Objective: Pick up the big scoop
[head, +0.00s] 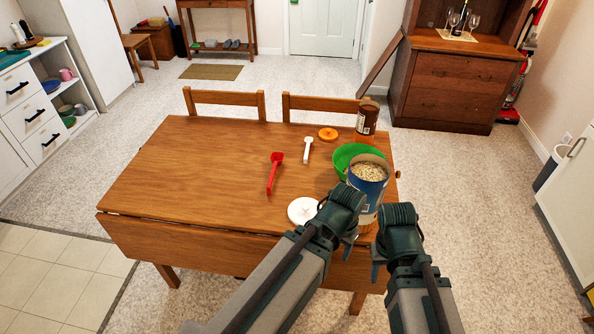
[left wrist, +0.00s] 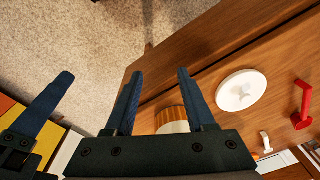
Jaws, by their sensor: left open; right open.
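The red scoop (head: 274,172), the larger of two scoops, lies on the wooden table (head: 190,170), left of the containers. It also shows at the right edge of the left wrist view (left wrist: 302,105). A smaller white scoop (head: 307,150) lies to its right, and its end shows in the left wrist view (left wrist: 265,142). My left gripper (head: 350,238) is over the table's near right side, apart from the red scoop; its two fingers stand apart and empty in the left wrist view (left wrist: 160,73). My right gripper (head: 375,262) is just right of it, open, nothing seen in it.
A white round lid (head: 302,210) lies beside my left gripper. A blue canister of oats (head: 368,171) stands just beyond it, partly hidden, against a green bowl (head: 346,155). A brown jar (head: 366,116) and orange lid (head: 328,134) are farther back. The table's left half is clear.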

